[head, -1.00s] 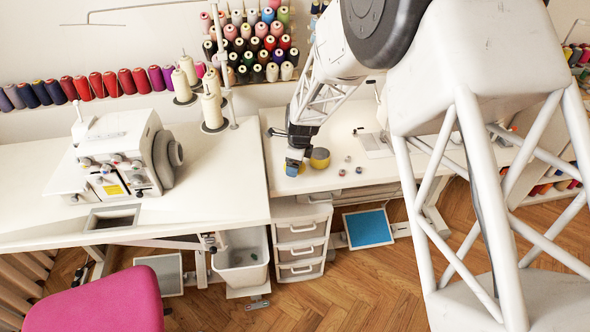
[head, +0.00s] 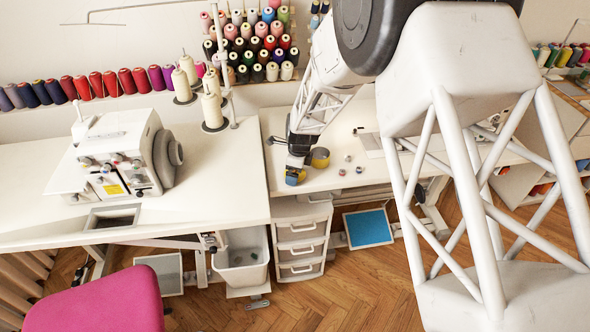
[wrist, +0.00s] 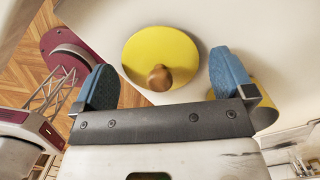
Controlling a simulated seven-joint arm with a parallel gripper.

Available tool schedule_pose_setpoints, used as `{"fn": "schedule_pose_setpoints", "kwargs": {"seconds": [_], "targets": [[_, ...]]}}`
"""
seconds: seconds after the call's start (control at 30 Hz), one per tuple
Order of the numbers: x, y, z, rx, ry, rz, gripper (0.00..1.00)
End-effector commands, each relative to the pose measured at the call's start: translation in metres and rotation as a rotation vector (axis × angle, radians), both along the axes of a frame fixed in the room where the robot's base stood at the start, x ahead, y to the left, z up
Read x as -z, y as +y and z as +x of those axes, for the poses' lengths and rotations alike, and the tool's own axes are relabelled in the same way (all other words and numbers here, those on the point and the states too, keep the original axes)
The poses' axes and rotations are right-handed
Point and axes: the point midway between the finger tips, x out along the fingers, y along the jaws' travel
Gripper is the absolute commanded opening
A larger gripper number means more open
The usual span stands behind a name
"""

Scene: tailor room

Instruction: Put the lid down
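The lid is a yellow disc (wrist: 150,45) with a round wooden knob (wrist: 159,78). In the wrist view it lies between and beyond my blue fingertips, with visible gaps on both sides. It appears to rest on the white table, close to the front edge. My gripper (wrist: 163,70) is open. In the head view my gripper (head: 295,175) is low over the table's front left corner and mostly hides the lid. A yellow and grey pot (head: 320,158) stands just right of it; part of its yellow rim (wrist: 266,105) shows beside my right finger in the wrist view.
Several small spools (head: 347,159) lie right of the pot on the white table (head: 310,181). A sewing machine (head: 115,155) and thread cones stand on the left table. A drawer unit (head: 300,235), a bin (head: 242,262) and a pink chair (head: 100,305) are below and in front.

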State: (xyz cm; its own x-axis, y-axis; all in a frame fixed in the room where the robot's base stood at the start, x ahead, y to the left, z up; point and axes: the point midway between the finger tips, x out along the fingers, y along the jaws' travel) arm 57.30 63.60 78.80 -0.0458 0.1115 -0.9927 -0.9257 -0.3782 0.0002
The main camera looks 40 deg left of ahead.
Motion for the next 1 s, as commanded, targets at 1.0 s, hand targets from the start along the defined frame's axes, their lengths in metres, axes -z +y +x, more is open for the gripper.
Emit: {"fn": "schedule_pose_setpoints", "kwargs": {"seconds": [1.0], "targets": [[-0.093,-0.01,0.004,0.0,-0.001,0.002,1.0]]}}
